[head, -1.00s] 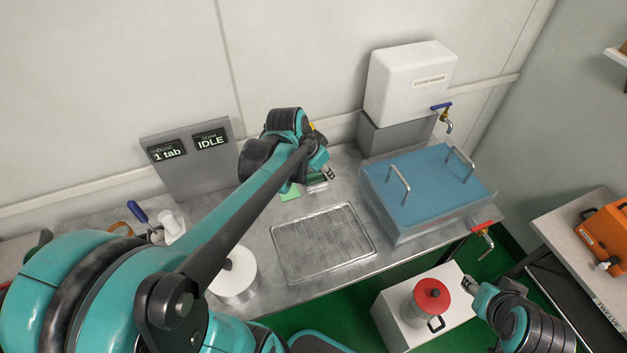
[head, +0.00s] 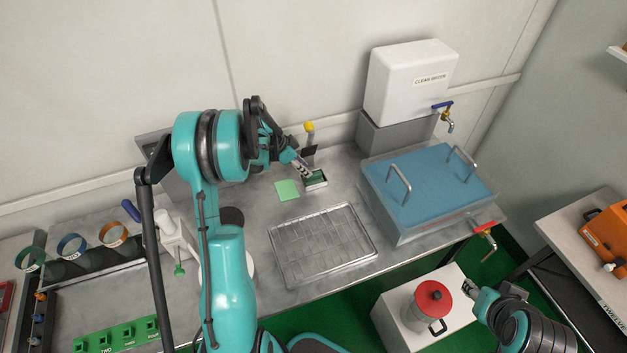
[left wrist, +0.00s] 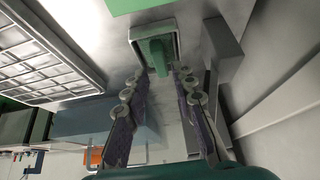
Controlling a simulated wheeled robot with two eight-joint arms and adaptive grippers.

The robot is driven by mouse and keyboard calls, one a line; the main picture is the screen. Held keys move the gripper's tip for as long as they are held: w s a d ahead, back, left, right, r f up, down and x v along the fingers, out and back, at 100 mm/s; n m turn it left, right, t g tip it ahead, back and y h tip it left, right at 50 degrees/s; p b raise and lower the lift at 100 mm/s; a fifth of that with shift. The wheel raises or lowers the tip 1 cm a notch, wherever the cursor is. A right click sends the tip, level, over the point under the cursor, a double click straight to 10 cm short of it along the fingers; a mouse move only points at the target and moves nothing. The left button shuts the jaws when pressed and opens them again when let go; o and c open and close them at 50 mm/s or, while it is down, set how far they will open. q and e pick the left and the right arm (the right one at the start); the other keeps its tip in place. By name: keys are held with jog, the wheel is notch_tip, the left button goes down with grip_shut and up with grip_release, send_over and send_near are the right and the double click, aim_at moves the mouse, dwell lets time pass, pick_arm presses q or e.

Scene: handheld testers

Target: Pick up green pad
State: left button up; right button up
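A flat light-green square (head: 287,190) lies on the metal counter, and part of a light-green surface (left wrist: 140,5) shows at the top edge of the left wrist view. Just right of the square in the head view is a small pale tray (head: 316,186) holding a dark green block (left wrist: 154,52). I cannot tell which of the two green items the task means. My left gripper (head: 303,168) is at the tray; in the left wrist view its fingers (left wrist: 165,75) are apart, pointing at the block, with nothing clearly held. My right gripper (head: 470,287) is beside the red-lidded pot (head: 430,300); its opening is unclear.
A yellow-topped post (head: 309,140) stands behind the small tray. A wire-grid tray (head: 323,245) lies in front of the green square. A blue-topped tank (head: 430,187) with two handles stands to the right. A white-and-blue tool (head: 172,232) stands left of my left arm.

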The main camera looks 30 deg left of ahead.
aim_at(315, 174)
pick_arm(q)
jog(key=b+x, duration=0.2)
jog(key=x, duration=0.3)
jog(key=shift+w, duration=0.1)
jog(key=shift+r, duration=0.15)
jog(key=shift+c, duration=0.6)
grip_shut()
jog(key=shift+d+r+p, duration=0.2)
jog(key=shift+r+p, duration=0.4)
notch_tip(315, 174, up, 6)
jog(key=p, duration=0.3)
jog(key=s+d, duration=0.4)
jog(key=d, duration=0.1)
jog(key=s+d+p, duration=0.1)
jog(key=s+d, duration=0.3)
jog(key=d, duration=0.1)
jog(key=s+d+p, duration=0.1)
jog(key=s+d, duration=0.3)
jog(key=s, duration=0.1)
jog(key=shift+d+f, duration=0.15)
jog(key=shift+d, duration=0.25)
jog(key=shift+s, duration=0.1)
